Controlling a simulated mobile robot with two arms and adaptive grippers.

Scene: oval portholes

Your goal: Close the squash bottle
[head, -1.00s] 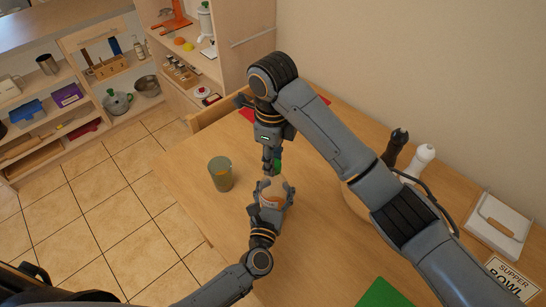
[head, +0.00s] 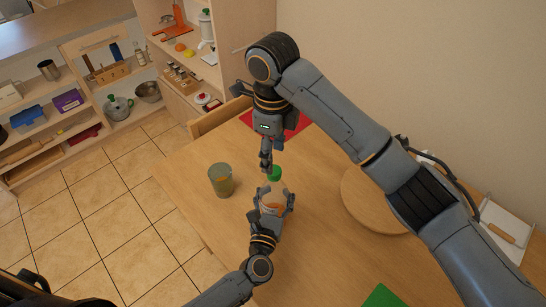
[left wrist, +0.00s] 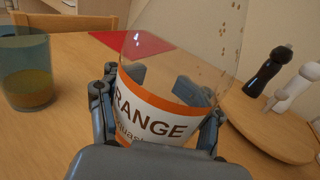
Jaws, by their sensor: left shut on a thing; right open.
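The squash bottle (head: 272,208) is clear with a white and orange label. In the left wrist view the bottle (left wrist: 160,115) shows "RANGE" on its label, and its top is out of frame. My left gripper (head: 276,195) is shut around the bottle's body over the table. A green cap (head: 274,173) shows at the bottle's top end; I cannot tell how firmly it is seated. My right gripper (head: 272,152) is open just above the cap, pointing down, with nothing seen between its fingers.
A glass with orange drink (head: 221,180) stands left of the bottle; it also shows in the left wrist view (left wrist: 27,75). A round wooden board (head: 372,202) with dark and white mills (left wrist: 262,75) lies to the right. A red mat (head: 292,125) lies behind. A green mat (head: 384,297) is in front.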

